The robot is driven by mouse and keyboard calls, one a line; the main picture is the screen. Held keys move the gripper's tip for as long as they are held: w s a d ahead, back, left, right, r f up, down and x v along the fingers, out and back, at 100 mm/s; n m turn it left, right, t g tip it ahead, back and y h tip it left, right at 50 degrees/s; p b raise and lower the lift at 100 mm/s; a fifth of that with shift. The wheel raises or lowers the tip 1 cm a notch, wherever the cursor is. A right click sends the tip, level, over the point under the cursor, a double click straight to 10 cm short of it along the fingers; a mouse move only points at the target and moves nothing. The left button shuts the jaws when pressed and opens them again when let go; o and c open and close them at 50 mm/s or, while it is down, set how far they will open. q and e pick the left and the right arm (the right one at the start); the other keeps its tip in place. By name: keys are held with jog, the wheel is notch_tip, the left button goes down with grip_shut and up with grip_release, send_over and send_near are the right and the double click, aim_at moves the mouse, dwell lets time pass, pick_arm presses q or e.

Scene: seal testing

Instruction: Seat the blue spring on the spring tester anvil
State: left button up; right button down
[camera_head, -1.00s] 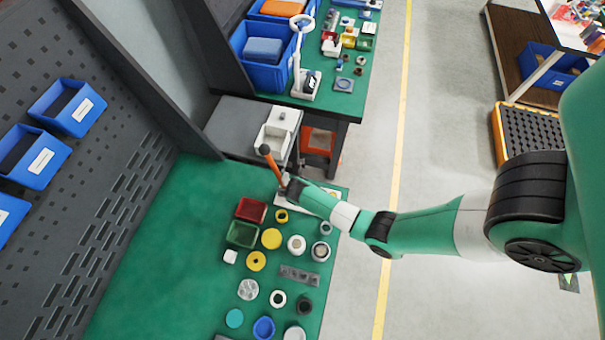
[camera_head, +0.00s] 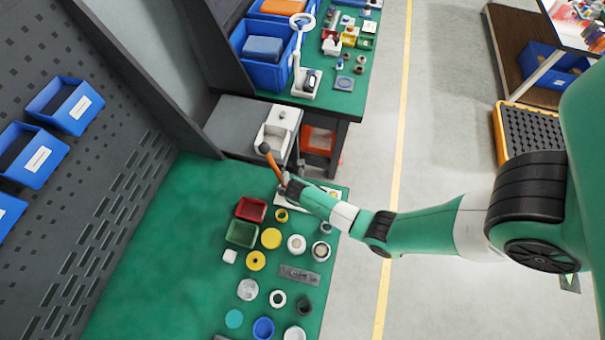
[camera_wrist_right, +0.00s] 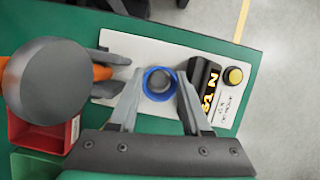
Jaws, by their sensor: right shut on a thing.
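The spring tester shows in the right wrist view as a white base plate (camera_wrist_right: 135,50) with a dark display block (camera_wrist_right: 203,85), a yellow button (camera_wrist_right: 235,76) and a lever with a big grey knob (camera_wrist_right: 45,80). The blue spring (camera_wrist_right: 147,86) shows end-on as a blue ring around a grey round centre, over the white plate. My right gripper (camera_wrist_right: 160,85) is shut on the blue spring, one finger on each side. I cannot tell whether the spring touches the anvil. In the head view my right gripper (camera_head: 290,186) is at the tester, beside its orange lever (camera_head: 271,160), and the spring is hidden.
A red bin (camera_head: 251,210) and a green bin (camera_head: 242,233) stand left of the tester. Several rings, caps and discs lie on the green bench (camera_head: 160,270) in front of it. The bench's left part is clear. A grey pegboard wall (camera_head: 60,190) borders it.

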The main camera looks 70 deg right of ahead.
jog(key=shift+f, duration=0.2)
jog(key=shift+c, duration=1.4)
grip_release()
notch_tip(320, 180, up, 9)
jog(key=p, duration=0.9)
